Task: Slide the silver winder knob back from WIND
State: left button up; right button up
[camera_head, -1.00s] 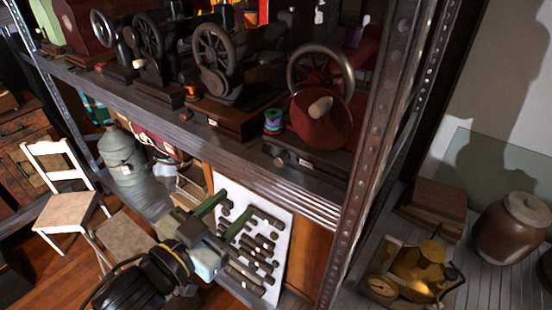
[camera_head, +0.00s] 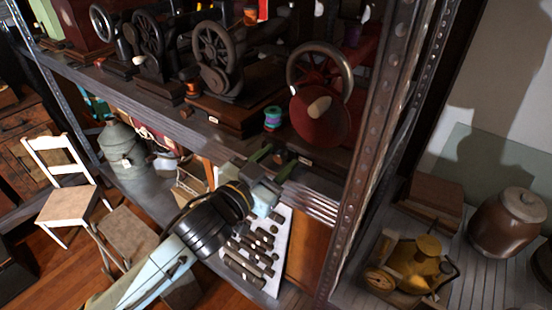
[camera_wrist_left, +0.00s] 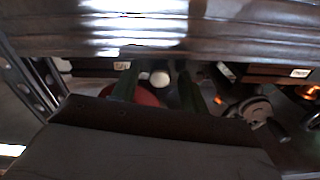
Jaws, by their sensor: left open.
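The sewing machine at the right end of the shelf has a spoked hand wheel (camera_head: 320,66) and a red disc (camera_head: 327,132) with a pale rounded handle (camera_head: 319,107). My left gripper (camera_head: 273,161) is open, its green fingers at the shelf's front edge, just below and in front of this machine's base. In the left wrist view, a small pale round knob (camera_wrist_left: 160,79) shows between the open fingers (camera_wrist_left: 157,90), with red behind it. I cannot tell if it is the silver winder knob or the disc's handle. No WIND lettering is readable. The fingers appear empty.
A metal shelf post (camera_head: 368,170) stands right of the machine. A thread spool (camera_head: 272,118) and another sewing machine (camera_head: 216,68) sit to the left. Below the shelf is a white board (camera_head: 265,262) with dark pegs. A brass pot (camera_head: 412,268) is at right.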

aim_at(261, 164)
pick_arm(q)
jog(key=shift+w+d, duration=0.1)
jog(key=shift+c, duration=0.2)
grip_shut()
jog(key=shift+w+a+p, duration=0.25)
jog(key=shift+w+a, duration=0.35)
jog(key=shift+a, duration=0.2)
jog(key=shift+w+a+p, duration=0.25)
jog(key=shift+w+a, duration=0.3)
jog(key=shift+a, duration=0.25)
jog(key=shift+c, duration=1)
grip_release()
jog(key=shift+o, duration=1.2)
jog(key=shift+a, duration=0.1)
jog(key=shift+s, duration=0.1)
